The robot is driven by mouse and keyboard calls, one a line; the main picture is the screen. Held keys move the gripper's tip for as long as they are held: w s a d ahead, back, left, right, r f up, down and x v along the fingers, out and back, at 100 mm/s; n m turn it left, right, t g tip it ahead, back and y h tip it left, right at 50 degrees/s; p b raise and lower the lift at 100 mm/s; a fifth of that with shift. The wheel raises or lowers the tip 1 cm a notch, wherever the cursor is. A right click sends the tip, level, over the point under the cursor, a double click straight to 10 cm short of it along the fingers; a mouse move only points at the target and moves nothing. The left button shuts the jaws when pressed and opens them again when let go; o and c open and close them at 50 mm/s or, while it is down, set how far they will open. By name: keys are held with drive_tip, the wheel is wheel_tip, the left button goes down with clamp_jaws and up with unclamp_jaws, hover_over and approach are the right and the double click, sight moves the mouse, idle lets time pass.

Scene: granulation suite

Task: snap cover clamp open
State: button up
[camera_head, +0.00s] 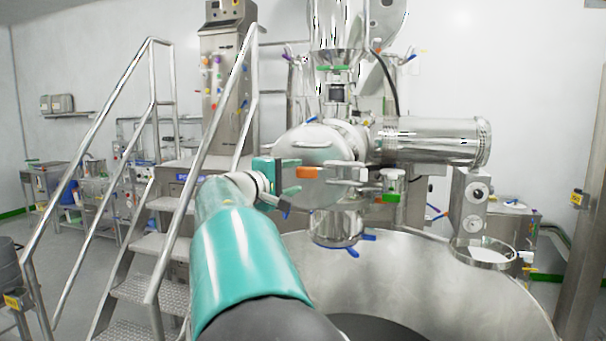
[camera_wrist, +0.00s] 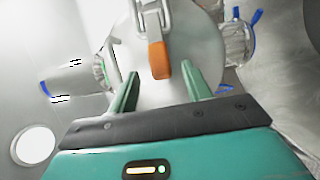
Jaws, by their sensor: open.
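The cover clamp has an orange handle (camera_head: 308,172) at the front of a round steel cover (camera_head: 322,192) on the machine. In the wrist view the orange handle (camera_wrist: 159,60) hangs from a metal latch (camera_wrist: 152,15) against the cover (camera_wrist: 190,45). My gripper (camera_head: 285,182) is just left of the orange handle in the head view. In the wrist view my gripper's two green fingers (camera_wrist: 160,85) are apart, with the handle's lower end in line with the gap between them. I cannot tell whether either finger touches it. My gripper holds nothing.
A green-handled clamp (camera_head: 391,198) sits right of the cover. A horizontal steel cylinder (camera_head: 435,141) extends right. A large steel vessel (camera_head: 430,275) lies below. Stairs with steel railings (camera_head: 205,160) stand at left. Blue-handled fittings (camera_head: 352,252) hang under the cover.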

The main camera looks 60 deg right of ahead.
sight(303, 173)
drive_tip(key=x, duration=0.5)
drive_tip(key=shift+d, duration=0.3)
clamp_jaws()
